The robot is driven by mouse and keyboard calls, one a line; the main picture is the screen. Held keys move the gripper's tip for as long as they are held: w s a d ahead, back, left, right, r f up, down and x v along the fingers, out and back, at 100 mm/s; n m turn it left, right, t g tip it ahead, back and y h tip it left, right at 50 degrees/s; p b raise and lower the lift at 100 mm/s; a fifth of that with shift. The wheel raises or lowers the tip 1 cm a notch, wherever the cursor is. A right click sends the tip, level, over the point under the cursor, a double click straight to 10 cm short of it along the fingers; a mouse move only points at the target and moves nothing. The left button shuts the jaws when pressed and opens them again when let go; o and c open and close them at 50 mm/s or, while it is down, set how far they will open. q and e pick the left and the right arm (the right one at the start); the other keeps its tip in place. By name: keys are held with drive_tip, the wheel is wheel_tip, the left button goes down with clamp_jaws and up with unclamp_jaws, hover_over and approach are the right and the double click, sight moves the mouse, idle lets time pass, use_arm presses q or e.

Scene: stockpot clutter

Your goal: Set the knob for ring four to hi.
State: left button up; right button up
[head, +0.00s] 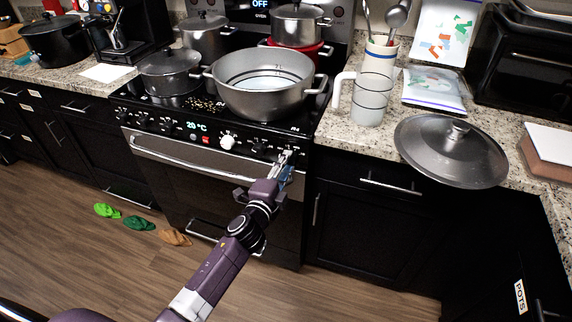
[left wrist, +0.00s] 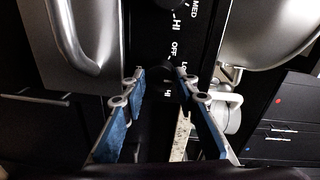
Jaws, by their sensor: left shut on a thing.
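The black stove (head: 215,140) has a front control panel with a row of knobs, a lit display and one white knob (head: 227,142). My left gripper (head: 287,157) is at the right end of this panel. In the left wrist view its blue-padded fingers (left wrist: 160,88) are closed around a dark knob (left wrist: 158,77), at the right end of the row. OFF, LO and HI marks show around that knob. Its pointer is too dark to read, and in the head view the gripper hides it. My right gripper is not in view.
A large grey pot (head: 262,95) stands on the front right of the cooktop, above the gripper. The oven handle (head: 200,158) runs below the panel. A big lid (head: 451,150) lies on the right counter near a jug (head: 371,95).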

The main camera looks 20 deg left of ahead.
use_arm(q)
drive_tip(key=m+y, duration=0.1)
drive_tip(key=m, duration=1.1)
drive_tip(key=shift+d+p, duration=0.15)
drive_tip(key=shift+p, duration=0.15)
drive_tip(key=shift+f, duration=0.1)
idle(0.3)
drive_tip(key=o, duration=1.1)
drive_tip(key=shift+o, duration=0.2)
drive_tip(key=s, duration=1.2)
drive_tip(key=shift+r, duration=0.35)
drive_tip(key=shift+d, duration=0.1)
